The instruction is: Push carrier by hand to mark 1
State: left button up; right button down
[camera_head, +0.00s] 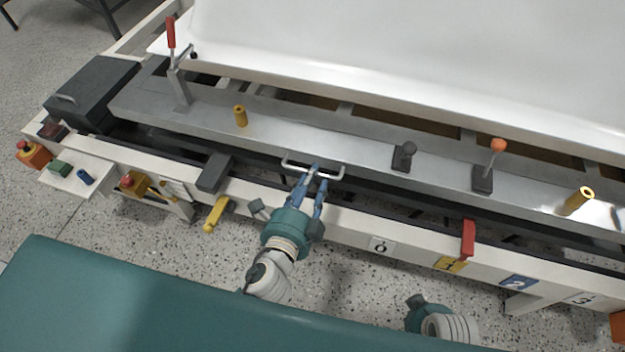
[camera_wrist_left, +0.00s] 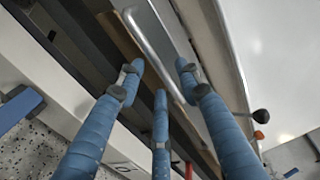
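The carrier (camera_head: 290,140) is a long grey metal frame on rails, with a white tub shell (camera_head: 400,50) on it. Its U-shaped handle (camera_head: 335,175) sticks out at the front. My left gripper (camera_head: 311,180) is at this handle with its blue fingers apart. In the left wrist view the handle bar (camera_wrist_left: 155,40) runs between the fingers (camera_wrist_left: 160,85); I cannot tell whether they touch it. Mark 1 (camera_head: 449,264) is a yellow plate on the front rail, right of the handle. Of my right arm, only a teal part (camera_head: 425,308) shows; its fingers are hidden.
Plates 0 (camera_head: 381,246), 2 (camera_head: 518,283) and 3 (camera_head: 580,298) share the front rail (camera_head: 345,228). A red lever (camera_head: 468,238) stands above mark 1, a yellow one (camera_head: 215,213) at left. A dark block (camera_head: 214,172) is left of the handle. Button boxes (camera_head: 35,154) stand far left.

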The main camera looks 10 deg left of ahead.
pick_arm(q)
jog(key=v, duration=0.7)
jog(key=shift+s, duration=0.15)
